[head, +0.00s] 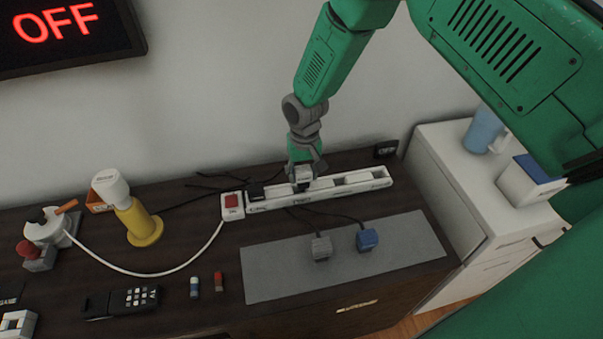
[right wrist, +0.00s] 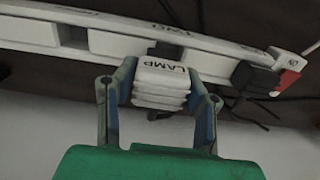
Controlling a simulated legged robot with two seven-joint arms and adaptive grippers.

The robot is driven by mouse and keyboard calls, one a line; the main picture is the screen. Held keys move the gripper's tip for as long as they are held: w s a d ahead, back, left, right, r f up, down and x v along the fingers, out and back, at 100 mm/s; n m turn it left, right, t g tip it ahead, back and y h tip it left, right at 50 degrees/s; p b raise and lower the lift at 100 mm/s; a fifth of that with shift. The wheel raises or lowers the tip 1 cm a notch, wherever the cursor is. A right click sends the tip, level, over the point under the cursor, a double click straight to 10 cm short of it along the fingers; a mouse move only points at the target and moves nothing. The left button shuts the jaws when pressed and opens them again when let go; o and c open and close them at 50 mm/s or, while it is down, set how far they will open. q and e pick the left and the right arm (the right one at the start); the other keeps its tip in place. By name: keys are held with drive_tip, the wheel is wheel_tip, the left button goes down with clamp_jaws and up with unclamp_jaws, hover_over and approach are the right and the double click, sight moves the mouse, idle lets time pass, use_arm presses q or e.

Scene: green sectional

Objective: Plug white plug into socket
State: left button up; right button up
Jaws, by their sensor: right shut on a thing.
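The white plug (head: 303,174) has ribbed sides and "LAMP" printed on it; it also shows in the right wrist view (right wrist: 161,88). My right gripper (head: 305,168) is shut on it, with one finger on each side. The plug is at the white power strip (head: 345,189), close against or just over its middle; I cannot tell whether its pins are in a socket. The strip also crosses the top of the right wrist view (right wrist: 110,42), with a dark area just beyond the plug. My left gripper is out of view.
A black plug (head: 256,190) sits at the strip's left end, near the red switch (head: 231,201). Grey (head: 321,248) and blue (head: 367,239) plugs lie on the grey mat (head: 275,277). A yellow lamp (head: 138,222) stands left. The wall sign (head: 65,30) reads OFF.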

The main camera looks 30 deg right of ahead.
drive_tip(key=shift+a, duration=0.55)
drive_tip(key=shift+a+f, duration=0.15)
drive_tip(key=shift+a, duration=0.05)
drive_tip(key=shift+d+f+b, duration=0.4)
drive_tip(key=shift+d+r, duration=0.1)
drive_tip(key=shift+d, duration=0.05)
drive_tip(key=shift+r, duration=0.15)
drive_tip(key=shift+a+r+p, duration=0.2)
drive_tip(key=shift+p, duration=0.2)
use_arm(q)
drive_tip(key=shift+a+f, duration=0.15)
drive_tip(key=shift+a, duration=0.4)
use_arm(e)
drive_tip(key=shift+a, duration=0.15)
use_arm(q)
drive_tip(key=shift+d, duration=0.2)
